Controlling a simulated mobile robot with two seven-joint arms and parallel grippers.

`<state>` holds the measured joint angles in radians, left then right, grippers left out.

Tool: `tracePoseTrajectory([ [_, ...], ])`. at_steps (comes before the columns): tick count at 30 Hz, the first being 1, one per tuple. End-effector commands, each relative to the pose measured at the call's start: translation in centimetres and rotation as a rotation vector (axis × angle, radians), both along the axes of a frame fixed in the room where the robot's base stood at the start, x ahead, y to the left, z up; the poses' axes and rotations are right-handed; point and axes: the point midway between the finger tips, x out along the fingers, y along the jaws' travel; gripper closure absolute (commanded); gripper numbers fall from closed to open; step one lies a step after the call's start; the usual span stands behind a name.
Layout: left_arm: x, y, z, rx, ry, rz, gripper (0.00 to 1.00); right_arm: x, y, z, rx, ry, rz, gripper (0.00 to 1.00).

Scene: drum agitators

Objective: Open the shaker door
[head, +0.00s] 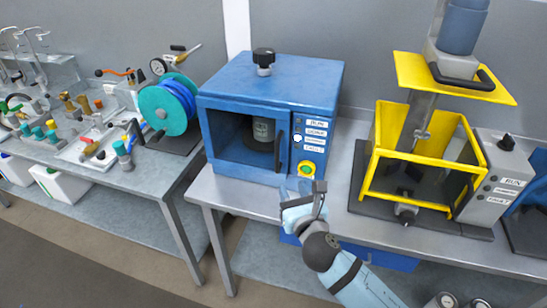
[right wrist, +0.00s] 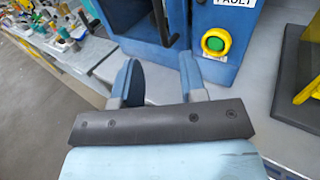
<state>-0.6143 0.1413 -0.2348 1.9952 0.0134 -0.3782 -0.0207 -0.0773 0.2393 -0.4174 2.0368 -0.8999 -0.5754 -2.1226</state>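The shaker is a blue box (head: 270,88) on the grey bench. Its front door (head: 233,165) looks shut, with a dark window through which a grey-green bottle (head: 263,130) shows. A dark upright handle (head: 278,150) is on the door's right side; it also shows in the right wrist view (right wrist: 162,22). My right gripper (head: 306,188) is open and empty, low in front of the shaker, below and right of the handle. In the right wrist view its two fingers (right wrist: 158,74) stand apart with nothing between them. My left gripper is not in view.
A control panel with a green button in a yellow ring (head: 306,168) is right of the door. A yellow-framed machine (head: 418,200) stands to the right. A blue and teal reel (head: 170,105) stands to the left. The bench's front edge lies close to my right gripper.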

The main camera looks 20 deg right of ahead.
Motion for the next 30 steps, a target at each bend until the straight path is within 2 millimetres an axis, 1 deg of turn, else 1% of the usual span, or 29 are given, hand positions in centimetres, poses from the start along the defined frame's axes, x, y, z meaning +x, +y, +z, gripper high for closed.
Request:
tracePoseTrajectory([
  [5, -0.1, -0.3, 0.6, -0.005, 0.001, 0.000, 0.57, 3.1, 0.0, 0.3, 0.003, -0.002, 0.000, 0.61],
  [12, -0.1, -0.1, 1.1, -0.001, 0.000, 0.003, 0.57, 8.3, 0.0, 0.2, 0.007, 0.000, 0.000, 0.61],
  [15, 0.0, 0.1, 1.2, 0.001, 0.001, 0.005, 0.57, 10.1, 0.0, 0.1, 0.006, 0.002, 0.000, 0.61],
  [18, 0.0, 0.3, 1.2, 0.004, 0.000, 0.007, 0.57, 11.5, 0.0, 0.1, 0.006, 0.001, 0.000, 0.61],
  [21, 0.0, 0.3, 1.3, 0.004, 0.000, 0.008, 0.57, 12.4, 0.0, 0.1, 0.005, 0.001, 0.000, 0.61],
  [24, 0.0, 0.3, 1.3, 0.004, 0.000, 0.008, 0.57, 12.9, 0.0, 0.0, 0.005, 0.002, 0.001, 0.61],
  [30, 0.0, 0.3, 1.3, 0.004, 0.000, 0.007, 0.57, 13.0, 0.0, 0.0, 0.006, 0.002, 0.002, 0.61],
])
